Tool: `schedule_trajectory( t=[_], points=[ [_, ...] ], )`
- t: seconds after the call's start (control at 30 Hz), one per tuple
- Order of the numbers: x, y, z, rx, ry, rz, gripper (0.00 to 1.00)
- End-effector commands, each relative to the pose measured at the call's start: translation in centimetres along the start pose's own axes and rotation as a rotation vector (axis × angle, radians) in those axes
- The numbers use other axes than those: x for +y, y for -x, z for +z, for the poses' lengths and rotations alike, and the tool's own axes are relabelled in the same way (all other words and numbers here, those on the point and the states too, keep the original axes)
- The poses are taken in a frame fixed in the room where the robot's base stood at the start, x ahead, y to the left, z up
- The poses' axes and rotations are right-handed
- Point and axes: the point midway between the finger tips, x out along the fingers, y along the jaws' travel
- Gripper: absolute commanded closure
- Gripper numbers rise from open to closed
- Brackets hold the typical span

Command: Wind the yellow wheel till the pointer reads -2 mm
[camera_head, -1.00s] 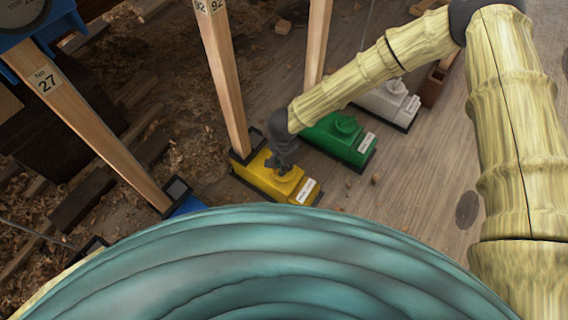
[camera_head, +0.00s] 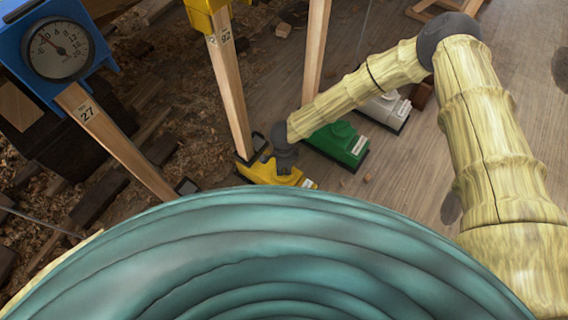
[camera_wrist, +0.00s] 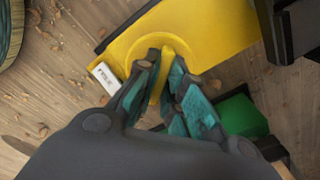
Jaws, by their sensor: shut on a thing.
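The yellow jack base (camera_head: 262,172) stands on the floor at the foot of a wooden post, with a white label on its near right end. It also shows in the wrist view (camera_wrist: 215,30). Its yellow wheel (camera_wrist: 168,62) shows edge-on between the fingers of my gripper (camera_wrist: 163,75). The fingers are closed on the wheel from both sides. In the head view my gripper (camera_head: 283,163) hides the wheel. A yellow housing (camera_head: 203,12) sits atop the post marked 92, cut off by the top edge. No dial or pointer of it is visible.
A blue gauge (camera_head: 60,50) with a round dial tops the post labelled 27 at left. A green base (camera_head: 338,142) and a white base (camera_head: 386,108) stand beyond the yellow one. Wooden posts rise close to my arm. Wood chips litter the floor.

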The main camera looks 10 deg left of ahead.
Motion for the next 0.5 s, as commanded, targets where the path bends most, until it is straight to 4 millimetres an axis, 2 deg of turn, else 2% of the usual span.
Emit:
schedule_trajectory(
  t=[0.5],
  points=[
    [0.15, 0.01, 0.08, 0.0, -0.123, 0.002, 1.0]
  ],
)
